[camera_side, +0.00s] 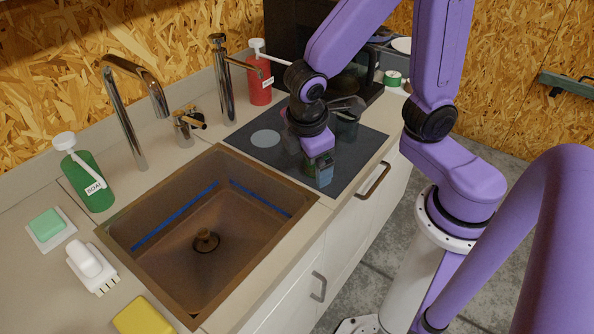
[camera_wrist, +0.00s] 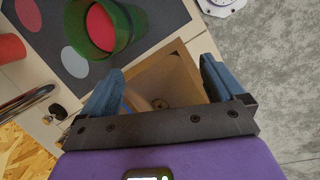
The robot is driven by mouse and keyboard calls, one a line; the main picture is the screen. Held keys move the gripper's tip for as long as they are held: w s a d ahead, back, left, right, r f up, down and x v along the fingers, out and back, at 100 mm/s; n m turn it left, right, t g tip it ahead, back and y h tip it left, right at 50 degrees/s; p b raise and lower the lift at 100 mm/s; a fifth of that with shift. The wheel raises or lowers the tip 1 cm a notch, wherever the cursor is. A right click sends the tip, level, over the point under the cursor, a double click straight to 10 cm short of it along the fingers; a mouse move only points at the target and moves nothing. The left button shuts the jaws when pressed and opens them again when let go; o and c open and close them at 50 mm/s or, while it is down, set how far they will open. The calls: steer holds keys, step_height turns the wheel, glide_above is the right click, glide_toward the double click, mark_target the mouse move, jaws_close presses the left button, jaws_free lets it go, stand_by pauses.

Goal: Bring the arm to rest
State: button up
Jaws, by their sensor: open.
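My gripper (camera_side: 319,174) hangs low over the dark cooktop (camera_side: 358,146), near its front edge and to the right of the sink in the side view. In the wrist view my gripper (camera_wrist: 161,72) has its two blue fingers apart, with nothing seen held between them. The sink shows through the gap between the fingers. My upper arm is bent and reaches down to the counter from the right.
A green see-through vessel (camera_wrist: 128,38) stands on the cooktop by one finger. The brown sink (camera_side: 178,250) is empty.

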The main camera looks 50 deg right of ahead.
steer(key=s+d+r+y, duration=0.1)
steer(key=s+r, duration=0.1)
steer(key=s, duration=0.4)
steer(key=s+d+r+g+y, duration=0.1)
steer(key=s+d+r+y, duration=0.1)
steer(key=s, duration=0.4)
steer(key=shift+d+y, duration=0.15)
steer(key=shift+y, duration=0.15)
